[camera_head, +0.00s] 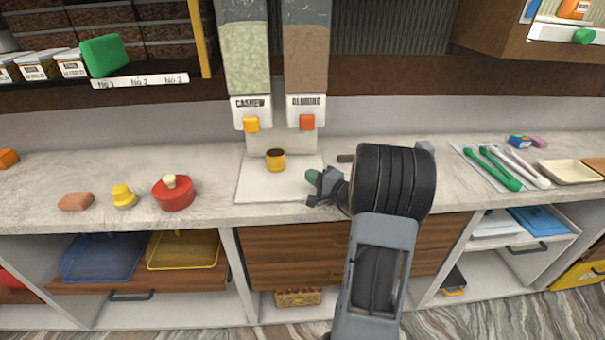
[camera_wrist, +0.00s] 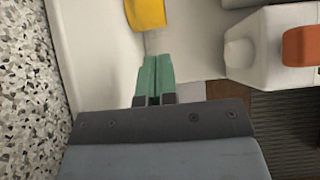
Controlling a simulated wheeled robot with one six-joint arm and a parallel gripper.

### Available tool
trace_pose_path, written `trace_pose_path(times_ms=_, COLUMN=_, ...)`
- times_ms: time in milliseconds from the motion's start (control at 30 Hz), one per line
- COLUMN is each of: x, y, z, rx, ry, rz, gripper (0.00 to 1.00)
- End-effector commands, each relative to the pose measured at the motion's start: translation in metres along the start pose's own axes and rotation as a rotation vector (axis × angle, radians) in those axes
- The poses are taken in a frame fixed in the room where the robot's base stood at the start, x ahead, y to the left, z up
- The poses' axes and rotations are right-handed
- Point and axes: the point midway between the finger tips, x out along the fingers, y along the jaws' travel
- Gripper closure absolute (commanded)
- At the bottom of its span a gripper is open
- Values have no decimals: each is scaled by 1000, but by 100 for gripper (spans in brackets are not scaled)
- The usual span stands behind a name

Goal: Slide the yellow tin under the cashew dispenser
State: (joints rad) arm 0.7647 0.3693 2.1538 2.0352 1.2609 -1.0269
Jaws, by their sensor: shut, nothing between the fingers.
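The yellow tin (camera_head: 275,161), with a dark inside or contents, stands upright on the white board (camera_head: 258,188) below the dispensers. It sits between the two spouts, slightly right of the cashew dispenser (camera_head: 246,60) with its yellow lever. The tin also shows cut off at the top of the wrist view (camera_wrist: 146,13). My gripper (camera_head: 314,180) is to the right of the tin, low over the board and apart from it. Its green fingers (camera_wrist: 155,68) are together, with nothing between them.
The almond dispenser (camera_head: 306,60) with an orange lever stands right of the cashew one. Green and white utensils (camera_head: 500,168) lie at right.

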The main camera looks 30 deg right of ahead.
Motion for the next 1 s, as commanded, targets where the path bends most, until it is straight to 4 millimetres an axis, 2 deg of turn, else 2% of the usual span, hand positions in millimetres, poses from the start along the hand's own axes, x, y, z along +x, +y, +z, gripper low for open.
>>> trace_pose_path(times_ms=200, x=-10, y=0, z=0, rx=-1, ry=0, rz=0, gripper=100)
trace_pose_path(times_ms=500, x=-10, y=-1, z=0, rx=0, ry=0, rz=0, gripper=100)
trace_pose_path(times_ms=733, x=-10, y=-24, z=0, rx=0, ry=0, rz=0, gripper=100)
trace_pose_path(times_ms=1000, x=-10, y=-20, z=1, rx=0, ry=-2, rz=0, gripper=100)
